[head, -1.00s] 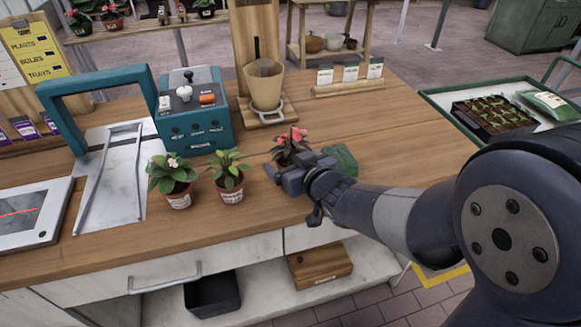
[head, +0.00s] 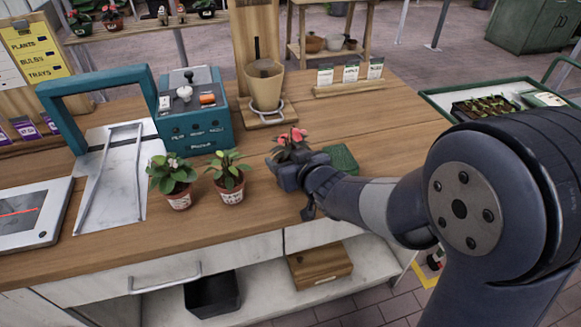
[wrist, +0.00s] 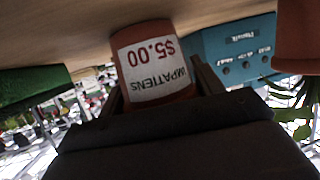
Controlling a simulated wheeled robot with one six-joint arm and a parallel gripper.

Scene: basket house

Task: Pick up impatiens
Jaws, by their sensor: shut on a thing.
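The impatiens, a small potted plant with pink-red flowers (head: 293,141), is at the middle of the wooden bench. My gripper (head: 284,172) hides most of its pot in the head view. In the wrist view, the terracotta pot (wrist: 150,45) shows upside down with a white label reading "IMPATIENS $5.00". My gripper (wrist: 158,92) is shut on this pot, with a dark finger at each side. I cannot tell whether the pot touches the bench.
Two other potted plants, one white-flowered (head: 172,176) and one leafy (head: 229,176), stand left of my gripper. A teal machine (head: 193,125) and a tan pot on a stand (head: 264,85) are behind. A green block (head: 341,158) is just right of my gripper.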

